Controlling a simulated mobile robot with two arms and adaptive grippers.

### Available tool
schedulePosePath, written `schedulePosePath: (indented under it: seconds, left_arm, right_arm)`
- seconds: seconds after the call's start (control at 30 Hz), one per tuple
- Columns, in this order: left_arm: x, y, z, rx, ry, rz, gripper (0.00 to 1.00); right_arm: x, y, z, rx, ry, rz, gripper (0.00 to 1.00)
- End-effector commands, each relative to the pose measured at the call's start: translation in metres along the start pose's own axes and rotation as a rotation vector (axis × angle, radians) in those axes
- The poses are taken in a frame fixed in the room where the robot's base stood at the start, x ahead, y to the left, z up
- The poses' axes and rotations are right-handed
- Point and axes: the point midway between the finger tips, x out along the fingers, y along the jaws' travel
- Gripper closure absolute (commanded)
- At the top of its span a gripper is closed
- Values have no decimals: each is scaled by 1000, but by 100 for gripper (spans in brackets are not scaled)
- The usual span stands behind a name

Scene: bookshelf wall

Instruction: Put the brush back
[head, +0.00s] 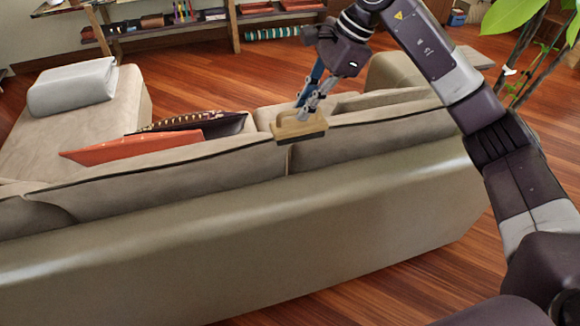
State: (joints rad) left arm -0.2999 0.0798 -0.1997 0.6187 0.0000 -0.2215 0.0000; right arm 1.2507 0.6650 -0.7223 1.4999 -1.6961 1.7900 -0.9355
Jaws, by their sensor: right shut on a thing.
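The brush (302,134) has a light wooden block body, a raised handle and a dark lower edge. My right gripper (307,112) reaches down from above and is shut on the brush's handle. In the picture the brush appears in front of the sofa's back cushions, near the gap between two of them. I cannot tell whether it touches the sofa. My left gripper is not in view.
A beige sofa (180,260) fills the foreground, with an orange cushion (130,146) and a grey folded blanket (72,90) on it. A low shelf (185,25) with books stands at the back wall. A leafy plant (510,15) is at the upper right. Wooden floor is clear behind the sofa.

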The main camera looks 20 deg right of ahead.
Motion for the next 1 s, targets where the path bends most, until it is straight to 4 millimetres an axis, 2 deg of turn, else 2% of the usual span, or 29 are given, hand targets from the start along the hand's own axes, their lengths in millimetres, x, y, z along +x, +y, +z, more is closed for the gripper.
schedulePosePath:
  seconds: [0.1, 0.4, 0.53, 0.77, 1.0]
  left_arm:
    - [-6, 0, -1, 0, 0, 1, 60]
    - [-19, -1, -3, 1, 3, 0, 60]
    - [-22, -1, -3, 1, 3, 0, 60]
    - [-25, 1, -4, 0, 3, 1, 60]
    - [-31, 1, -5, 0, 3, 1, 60]
  right_arm:
    - [29, 8, -12, 1, 0, 7, 100]
    - [97, 22, -40, 1, -2, 5, 100]
    - [114, 25, -47, -1, -2, 2, 100]
    - [130, 28, -53, -2, -2, 3, 100]
    - [158, 34, -65, -2, -2, 1, 100]
